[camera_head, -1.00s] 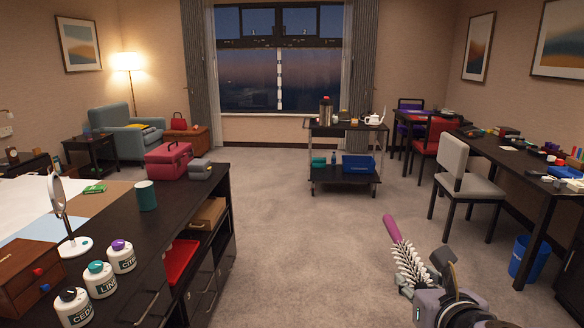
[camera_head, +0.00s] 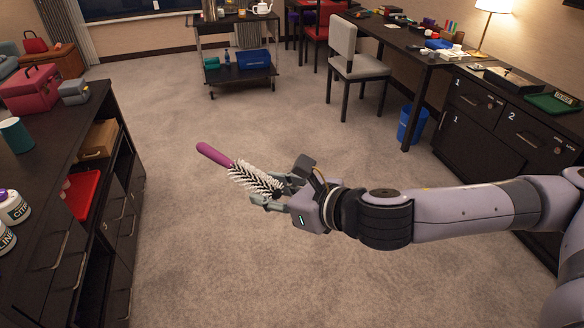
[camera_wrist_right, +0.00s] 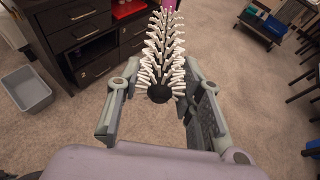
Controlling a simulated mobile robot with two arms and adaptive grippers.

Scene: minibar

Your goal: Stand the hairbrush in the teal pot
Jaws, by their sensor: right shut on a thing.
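The hairbrush (camera_head: 215,155) has a purple handle and white bristles around a dark core. My right gripper (camera_head: 277,192) is shut on its bristle end, and the handle points up and to the left, over open floor. In the right wrist view the hairbrush (camera_wrist_right: 165,45) lies between the two fingers (camera_wrist_right: 155,95), its dark round end towards me and its handle away. The teal pot (camera_head: 15,135) stands upright on the dark cabinet at the left edge, apart from the hairbrush. My left gripper is in neither view now.
The dark cabinet (camera_head: 75,200) at left bears a pink case (camera_head: 32,90), a grey box (camera_head: 73,92) and white bottles (camera_head: 12,207). A cart (camera_head: 240,75), a chair (camera_head: 355,67) and a long desk stand further back. Carpet between is free.

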